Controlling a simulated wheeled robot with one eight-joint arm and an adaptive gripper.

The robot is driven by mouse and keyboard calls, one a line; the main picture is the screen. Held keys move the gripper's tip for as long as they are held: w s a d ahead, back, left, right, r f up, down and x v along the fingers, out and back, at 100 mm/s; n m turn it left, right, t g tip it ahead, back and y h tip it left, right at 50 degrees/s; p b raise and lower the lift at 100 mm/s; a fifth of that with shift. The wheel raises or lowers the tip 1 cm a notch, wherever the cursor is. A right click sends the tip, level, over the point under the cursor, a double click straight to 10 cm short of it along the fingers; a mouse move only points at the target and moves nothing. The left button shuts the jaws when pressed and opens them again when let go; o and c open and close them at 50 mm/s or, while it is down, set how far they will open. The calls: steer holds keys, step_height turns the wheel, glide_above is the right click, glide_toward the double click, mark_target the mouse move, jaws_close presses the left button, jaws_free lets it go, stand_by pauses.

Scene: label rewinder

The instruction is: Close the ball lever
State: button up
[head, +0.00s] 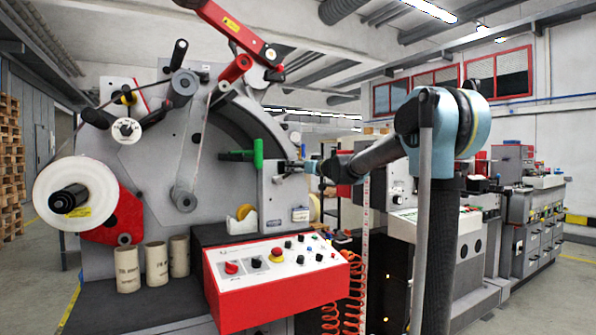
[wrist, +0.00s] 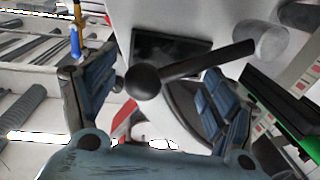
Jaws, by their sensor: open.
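The ball lever shows in the wrist view as a black ball (wrist: 142,82) on a dark rod (wrist: 210,60), which runs up to the right to a grey round hub (wrist: 262,40). My gripper (wrist: 160,88) is open, with one blue-grey finger on each side of the ball. The ball appears between the fingers, nearer the left one; I cannot tell whether either touches it. In the head view my gripper (head: 304,167) is at the right edge of the grey machine panel, beside a small dark lever (head: 288,166) that is partly hidden and hard to make out.
A green handle (head: 258,153) sticks out just left of the lever. Below stands a red-edged control box (head: 275,278) with knobs and buttons. A white label roll (head: 85,180) and several cardboard cores (head: 156,266) are at the left. A red arm (head: 232,32) crosses above.

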steer(key=shift+c, duration=0.5)
steer(key=c, duration=1.4)
steer(key=shift+a, duration=0.15)
